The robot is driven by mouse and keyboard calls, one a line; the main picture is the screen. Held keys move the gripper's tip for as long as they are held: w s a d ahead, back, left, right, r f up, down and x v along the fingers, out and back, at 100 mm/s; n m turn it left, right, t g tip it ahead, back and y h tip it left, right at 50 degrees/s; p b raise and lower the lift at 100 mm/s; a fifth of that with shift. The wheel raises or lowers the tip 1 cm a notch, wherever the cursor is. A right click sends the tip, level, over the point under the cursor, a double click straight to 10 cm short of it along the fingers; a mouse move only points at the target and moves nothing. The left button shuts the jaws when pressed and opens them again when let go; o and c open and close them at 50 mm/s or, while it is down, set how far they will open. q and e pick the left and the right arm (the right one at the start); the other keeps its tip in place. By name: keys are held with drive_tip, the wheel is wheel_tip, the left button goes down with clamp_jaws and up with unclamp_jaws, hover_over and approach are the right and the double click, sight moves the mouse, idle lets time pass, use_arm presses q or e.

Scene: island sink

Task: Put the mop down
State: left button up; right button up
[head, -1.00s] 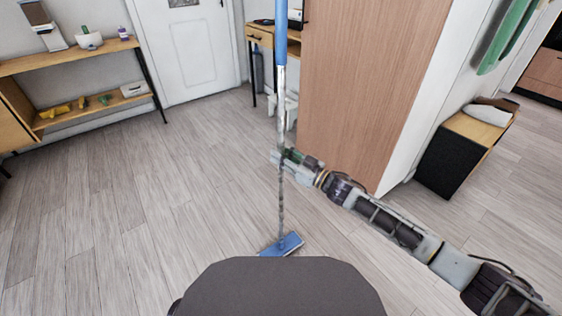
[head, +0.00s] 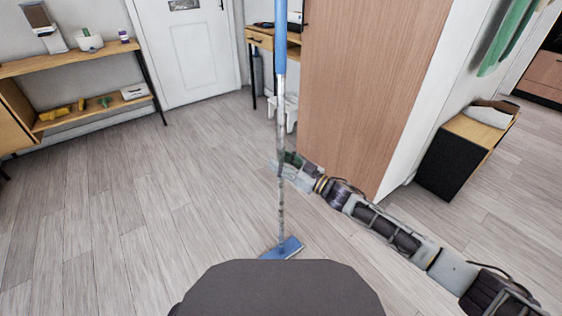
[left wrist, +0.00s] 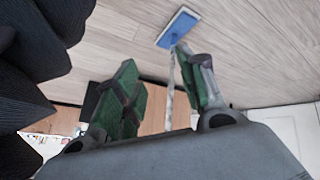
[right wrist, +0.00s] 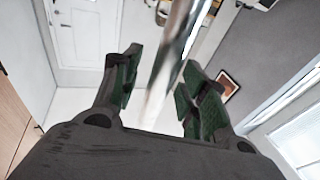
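The mop stands nearly upright in the head view. Its blue-topped metal pole (head: 281,120) rises from a flat blue mop head (head: 283,249) on the floor, just beyond my dark base. My right gripper (head: 279,166) is at the pole's middle height, reaching in from the right. In the right wrist view, the shiny pole (right wrist: 172,65) passes between the open fingers (right wrist: 160,72), with a gap showing at the left finger. My left gripper (left wrist: 157,75) is open and empty in its wrist view, where the mop head (left wrist: 178,27) and pole show beyond the fingers.
A wood-faced cabinet (head: 375,70) stands close behind my right arm. A low black and wood unit (head: 459,152) is at right. A shelf (head: 75,62) with small items lines the left wall, near a white door (head: 188,50). The floor at left is clear.

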use_arm(q)
drive_tip(key=shift+d, duration=0.15)
use_arm(e)
drive_tip(key=shift+r, duration=0.15)
use_arm(q)
drive_tip(key=shift+g+y, duration=0.4)
drive_tip(key=shift+g, duration=0.1)
drive_tip(key=shift+s+a+r+p, duration=0.15)
drive_tip(key=shift+r+p, duration=0.4)
drive_tip(key=shift+r, duration=0.3)
drive_tip(key=shift+a+r+p, duration=0.2)
drive_tip(key=shift+r+p, duration=0.4)
drive_tip(key=shift+r, duration=0.3)
drive_tip(key=shift+s+a+r+p, duration=0.15)
drive_tip(key=shift+r+p, duration=0.4)
drive_tip(key=shift+r, duration=0.3)
use_arm(e)
drive_tip(key=v, duration=1.2)
use_arm(q)
drive_tip(key=shift+a+f+m, duration=0.1)
drive_tip(key=shift+f+m, duration=0.05)
drive_tip(key=shift+m, duration=0.15)
